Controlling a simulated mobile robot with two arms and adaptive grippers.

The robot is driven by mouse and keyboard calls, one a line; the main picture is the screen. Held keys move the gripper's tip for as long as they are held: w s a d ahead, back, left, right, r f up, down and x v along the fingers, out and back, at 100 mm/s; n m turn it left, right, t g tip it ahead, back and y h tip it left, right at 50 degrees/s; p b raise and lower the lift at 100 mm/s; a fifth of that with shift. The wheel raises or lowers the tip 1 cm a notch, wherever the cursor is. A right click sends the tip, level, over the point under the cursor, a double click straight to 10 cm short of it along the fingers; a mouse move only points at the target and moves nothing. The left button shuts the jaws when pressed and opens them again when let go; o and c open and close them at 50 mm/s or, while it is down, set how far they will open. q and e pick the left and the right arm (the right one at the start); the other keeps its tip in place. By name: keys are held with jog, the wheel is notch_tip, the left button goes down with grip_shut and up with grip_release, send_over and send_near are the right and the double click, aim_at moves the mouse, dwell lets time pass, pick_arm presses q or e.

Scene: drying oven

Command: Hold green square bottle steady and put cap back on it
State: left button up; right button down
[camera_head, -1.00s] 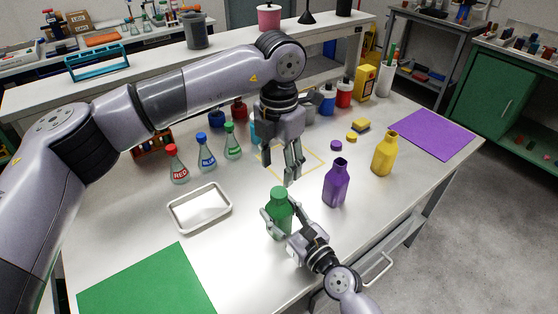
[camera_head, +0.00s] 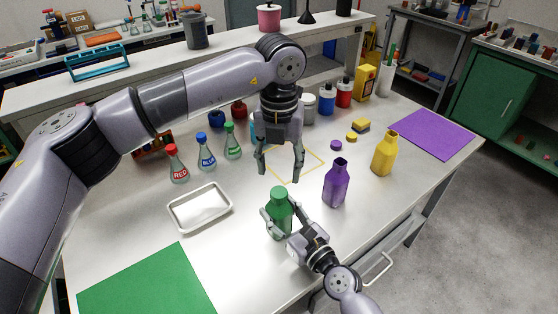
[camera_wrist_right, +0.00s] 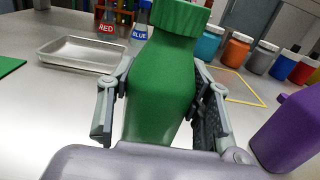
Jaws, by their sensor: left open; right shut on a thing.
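The green square bottle (camera_head: 281,223) stands upright near the table's front edge. A ridged green cap (camera_wrist_right: 180,16) sits on its top in the right wrist view; it also shows in the head view (camera_head: 279,193). My right gripper (camera_head: 280,216) is shut around the bottle's body, with one finger on each side in the right wrist view (camera_wrist_right: 163,85). My left gripper (camera_head: 280,175) is open and empty. It points down just above and behind the cap, its fingers wide apart. The bottle's lower part is partly hidden by my right gripper.
An uncapped purple bottle (camera_head: 336,186) stands close to the right, with a yellow bottle (camera_head: 384,155) beyond it. A purple cap (camera_head: 336,145) and yellow cap (camera_head: 351,138) lie behind.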

aim_at(279, 191)
pick_arm(q)
notch_tip(279, 191, down, 7)
jog(key=shift+f, duration=0.15)
jog(key=shift+c, duration=0.4)
grip_shut()
jog(key=m, duration=0.7)
jog(key=shift+m, duration=0.4)
jog(key=m, duration=0.7)
jog(key=shift+o, duration=1)
grip_release()
